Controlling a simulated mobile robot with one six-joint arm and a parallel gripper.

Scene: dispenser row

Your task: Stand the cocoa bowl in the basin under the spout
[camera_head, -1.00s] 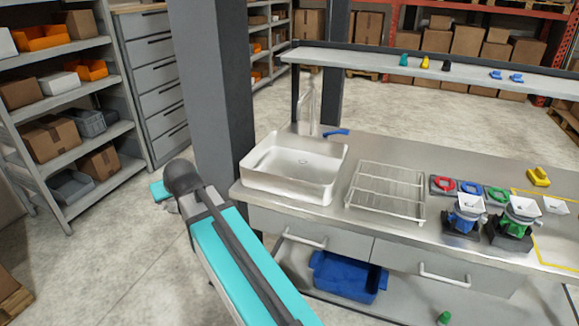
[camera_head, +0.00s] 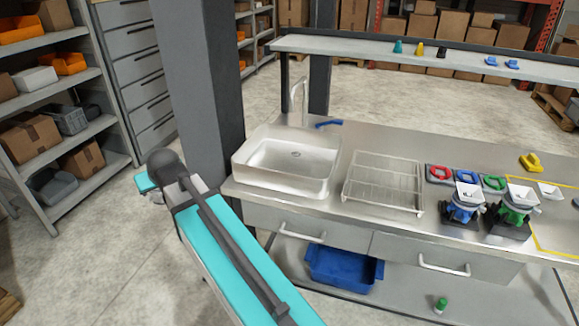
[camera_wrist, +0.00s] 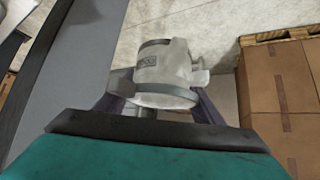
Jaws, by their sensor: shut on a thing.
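In the wrist view, a pale grey-white bowl-like vessel (camera_wrist: 165,68) with a small label and side lugs sits between the fingers of my gripper (camera_wrist: 163,108). My gripper is shut on it; the label is too small to read. My arm is left of the basin, off the counter.
A dark pillar (camera_head: 200,80) stands close to the counter's left end. A wire rack (camera_head: 383,183) is right of the basin, then blue (camera_head: 463,205) and green (camera_head: 513,209) dispensers. A shelf (camera_head: 420,62) runs above the counter's back. A blue bin (camera_head: 343,268) sits below.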

